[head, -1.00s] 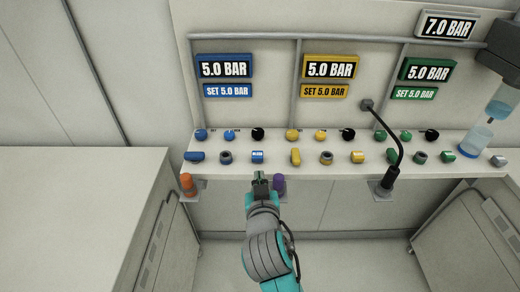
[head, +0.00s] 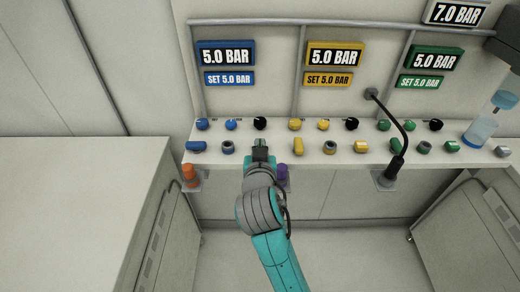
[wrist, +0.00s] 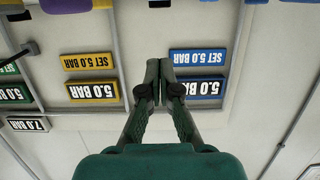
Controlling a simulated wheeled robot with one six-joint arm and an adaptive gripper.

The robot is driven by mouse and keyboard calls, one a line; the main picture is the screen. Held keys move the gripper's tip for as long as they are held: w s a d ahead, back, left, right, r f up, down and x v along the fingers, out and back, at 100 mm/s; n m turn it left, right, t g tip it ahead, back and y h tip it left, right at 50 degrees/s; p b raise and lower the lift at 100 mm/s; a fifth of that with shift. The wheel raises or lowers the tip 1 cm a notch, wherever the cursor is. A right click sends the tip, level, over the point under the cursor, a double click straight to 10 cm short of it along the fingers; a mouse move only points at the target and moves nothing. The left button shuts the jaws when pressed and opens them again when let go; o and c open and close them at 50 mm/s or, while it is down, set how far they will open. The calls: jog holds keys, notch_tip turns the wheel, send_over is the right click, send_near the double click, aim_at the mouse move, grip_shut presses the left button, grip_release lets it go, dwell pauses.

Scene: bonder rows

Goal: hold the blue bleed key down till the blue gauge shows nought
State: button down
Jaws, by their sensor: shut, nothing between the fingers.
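The blue gauge (head: 225,53) reads 5.0 BAR in the head view, with a blue plate below it reading SET 5.0 BAR (head: 229,79). The gauge also shows upside down in the wrist view (wrist: 205,88), partly behind a finger. My gripper (head: 260,143) is shut and empty at the shelf, in line with the third place of the blue front row. It hides the blue bleed key there, so I cannot tell whether they touch. A blue lever (head: 196,146) and a grey-topped knob (head: 228,147) stand to its left.
Blue knobs (head: 231,125) and a black knob (head: 260,123) stand behind. An orange post (head: 189,174) and a purple post (head: 283,173) flank my gripper. Yellow controls (head: 298,146), a bent black stalk (head: 397,150) and a clear bottle (head: 480,131) are to the right.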

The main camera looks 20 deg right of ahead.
jog(key=x, duration=0.6)
jog(key=shift+w+d, duration=0.1)
jog(key=shift+w, duration=0.2)
notch_tip(320, 180, down, 3)
jog(key=shift+w+f, duration=0.1)
jog(key=shift+w, duration=0.05)
jog(key=shift+f, duration=0.5)
